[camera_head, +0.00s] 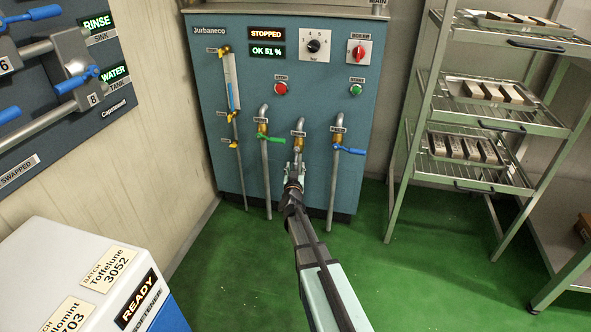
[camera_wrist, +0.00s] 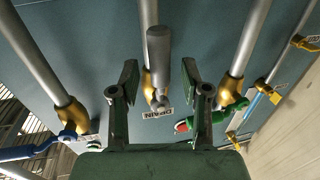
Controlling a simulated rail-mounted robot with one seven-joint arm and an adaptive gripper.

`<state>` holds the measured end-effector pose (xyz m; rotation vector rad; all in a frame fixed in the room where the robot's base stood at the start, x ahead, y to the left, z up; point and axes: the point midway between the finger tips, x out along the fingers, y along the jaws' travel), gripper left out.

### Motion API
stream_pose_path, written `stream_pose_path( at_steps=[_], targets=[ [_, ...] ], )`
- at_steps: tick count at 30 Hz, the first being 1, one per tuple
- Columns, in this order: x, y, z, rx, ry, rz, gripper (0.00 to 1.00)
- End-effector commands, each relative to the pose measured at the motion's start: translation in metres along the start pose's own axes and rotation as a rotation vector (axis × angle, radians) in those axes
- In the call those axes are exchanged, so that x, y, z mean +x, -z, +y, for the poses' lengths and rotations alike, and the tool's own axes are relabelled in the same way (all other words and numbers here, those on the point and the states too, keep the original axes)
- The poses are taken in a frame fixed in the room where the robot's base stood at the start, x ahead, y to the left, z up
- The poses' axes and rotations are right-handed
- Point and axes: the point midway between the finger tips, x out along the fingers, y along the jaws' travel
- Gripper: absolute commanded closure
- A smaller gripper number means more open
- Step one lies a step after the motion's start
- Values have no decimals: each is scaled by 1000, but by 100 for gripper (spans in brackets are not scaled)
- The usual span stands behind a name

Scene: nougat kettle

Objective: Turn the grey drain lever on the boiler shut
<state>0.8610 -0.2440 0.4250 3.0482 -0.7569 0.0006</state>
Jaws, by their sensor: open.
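The teal boiler (camera_head: 240,170) stands against the back wall. Its middle valve carries the grey drain lever (camera_head: 298,146), partly hidden behind my gripper in the head view. In the wrist view the grey lever (camera_wrist: 159,50) is a thick grey bar, seen between my two fingers, its pivot beside a DRAIN label (camera_wrist: 158,113). My gripper (camera_wrist: 160,78) is open, one finger on each side of the lever, with visible gaps; I cannot tell how deep the lever sits between them. In the head view my gripper (camera_head: 294,171) is just below the drain valve.
A green lever (camera_head: 271,138) sits left of the drain valve and a blue lever (camera_head: 349,150) right of it, both close by. Vertical pipes run down beside my gripper. A wire rack with trays (camera_head: 470,120) stands at the right. The green floor in front is clear.

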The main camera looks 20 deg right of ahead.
Motion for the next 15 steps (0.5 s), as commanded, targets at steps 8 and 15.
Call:
stream_pose_path(
  at_steps=[8, 15],
  targets=[
    [17, 0, 0, 0, 1, 0, 54],
    [16, 0, 0, 0, 1, 0, 54]
  ],
)
